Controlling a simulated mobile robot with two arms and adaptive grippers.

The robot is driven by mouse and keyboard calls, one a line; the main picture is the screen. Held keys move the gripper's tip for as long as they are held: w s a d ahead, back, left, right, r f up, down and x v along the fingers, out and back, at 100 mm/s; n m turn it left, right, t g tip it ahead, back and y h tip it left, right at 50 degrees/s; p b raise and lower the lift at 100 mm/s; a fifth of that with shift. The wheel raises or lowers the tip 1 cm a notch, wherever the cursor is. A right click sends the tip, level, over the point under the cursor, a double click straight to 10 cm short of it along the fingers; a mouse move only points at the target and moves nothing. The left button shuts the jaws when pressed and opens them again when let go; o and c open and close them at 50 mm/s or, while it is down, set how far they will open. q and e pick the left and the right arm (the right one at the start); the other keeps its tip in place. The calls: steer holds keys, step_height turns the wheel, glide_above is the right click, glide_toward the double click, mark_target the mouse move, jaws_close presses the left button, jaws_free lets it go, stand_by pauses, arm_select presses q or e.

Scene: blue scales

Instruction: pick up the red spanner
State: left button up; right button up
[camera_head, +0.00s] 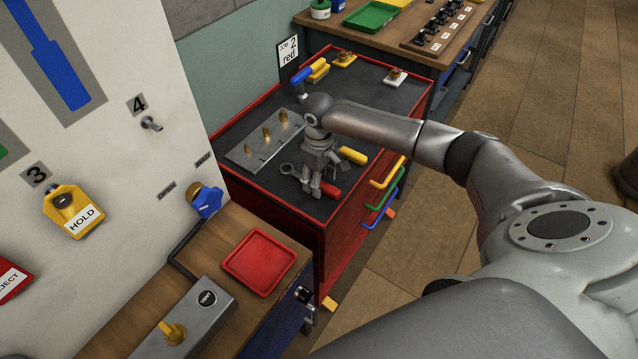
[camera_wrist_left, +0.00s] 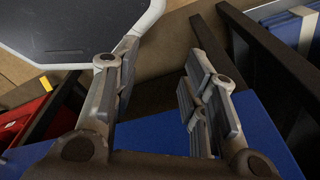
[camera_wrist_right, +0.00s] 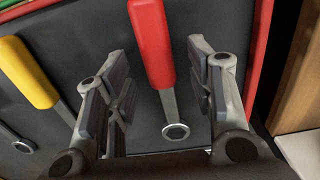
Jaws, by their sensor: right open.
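The red spanner (camera_head: 331,189) lies on the dark top of the red-edged cabinet, near its front corner. In the right wrist view its red handle (camera_wrist_right: 152,45) points away and its metal shank and ring end lie between my fingers. My right gripper (camera_head: 313,187) is open above the spanner, with a finger on either side of it (camera_wrist_right: 160,75); its fingers partly hide the spanner in the head view. My left gripper is out of the head view; in the left wrist view (camera_wrist_left: 163,65) its fingers are apart and empty above a blue surface.
A yellow-handled spanner (camera_head: 353,155) lies beside the red one; it also shows in the right wrist view (camera_wrist_right: 27,72). A metal block with brass pegs (camera_head: 248,152) sits behind on the cabinet (camera_head: 400,110). A red tray (camera_head: 258,261) stands on the nearer wooden bench.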

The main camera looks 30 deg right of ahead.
jaws_close()
steer(key=shift+r, duration=0.1)
